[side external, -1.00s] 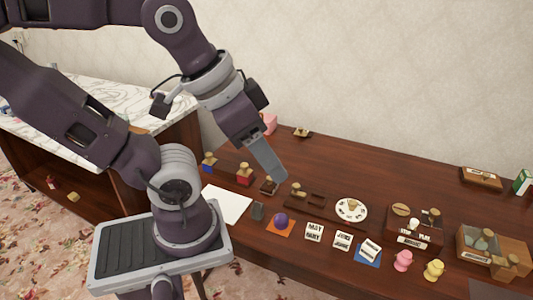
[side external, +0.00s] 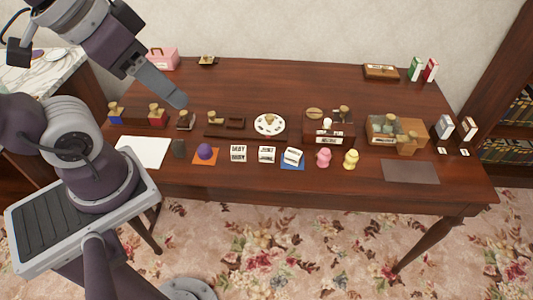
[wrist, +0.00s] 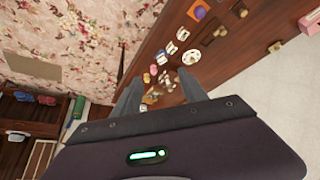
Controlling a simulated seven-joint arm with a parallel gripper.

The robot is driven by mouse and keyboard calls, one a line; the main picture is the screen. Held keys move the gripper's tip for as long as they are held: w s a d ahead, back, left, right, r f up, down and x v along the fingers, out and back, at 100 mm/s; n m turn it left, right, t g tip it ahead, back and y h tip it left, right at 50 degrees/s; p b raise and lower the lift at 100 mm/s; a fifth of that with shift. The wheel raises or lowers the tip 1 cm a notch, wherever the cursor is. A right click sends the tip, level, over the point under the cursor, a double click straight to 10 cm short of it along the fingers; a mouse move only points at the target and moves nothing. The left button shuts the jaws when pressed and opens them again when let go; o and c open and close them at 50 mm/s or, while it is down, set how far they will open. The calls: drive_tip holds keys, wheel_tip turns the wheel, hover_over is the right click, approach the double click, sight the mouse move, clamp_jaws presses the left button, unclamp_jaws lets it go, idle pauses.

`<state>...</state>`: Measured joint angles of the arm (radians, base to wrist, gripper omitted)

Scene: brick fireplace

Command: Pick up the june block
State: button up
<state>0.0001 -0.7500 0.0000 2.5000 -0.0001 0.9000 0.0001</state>
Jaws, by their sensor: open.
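Three small white blocks with dark lettering lie in a row near the front of the wooden table. The middle one (side external: 267,155) seems to be the june block, but its letters are too small to read surely. The left block (side external: 238,153) lies beside it, and the right block (side external: 292,156) sits tilted on a blue mat. In the wrist view the middle block (wrist: 171,47) is a small white square beyond the fingers. My gripper (side external: 177,98) is open and empty, above the back left of the table, well apart from the blocks. It also shows in the wrist view (wrist: 160,88).
A purple dome (side external: 205,151) on an orange mat lies left of the blocks. Pink (side external: 324,158) and yellow (side external: 350,159) figures stand to the right. Behind are a white plate (side external: 270,124), a wooden box (side external: 329,133) and several stamps. A dark mat (side external: 410,172) lies bare at front right.

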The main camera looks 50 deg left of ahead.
sight(268, 148)
drive_tip(key=shift+o, duration=0.3)
drive_tip(key=shift+f, duration=0.1)
drive_tip(key=w+a+f+m+g+y, duration=0.2)
drive_tip(key=w+a+f+m+y, duration=0.15)
drive_tip(key=w+f+m, duration=0.3)
drive_tip(key=w+a+f+m+g+y, duration=0.2)
drive_tip(key=w+f+m+y, duration=0.3)
drive_tip(key=f+m, duration=0.15)
drive_tip(key=w+d+f+m+t, duration=0.2)
drive_tip(key=f+m, duration=0.2)
drive_tip(key=f, duration=0.2)
drive_tip(key=w+d+f+m+t, duration=0.1)
drive_tip(key=w+f+m+t, duration=0.2)
drive_tip(key=f+m, duration=0.2)
drive_tip(key=w+d+f+m+t, duration=0.2)
drive_tip(key=f+m, duration=0.3)
drive_tip(key=f, duration=0.3)
drive_tip(key=shift+w+d+f+y, duration=0.25)
drive_tip(key=shift+w+d+f, duration=0.05)
drive_tip(key=shift+d, duration=0.05)
drive_tip(key=x, duration=1.1)
drive_tip(key=shift+w+f, duration=0.2)
drive_tip(key=shift+w, duration=0.2)
drive_tip(key=shift+c, duration=0.4)
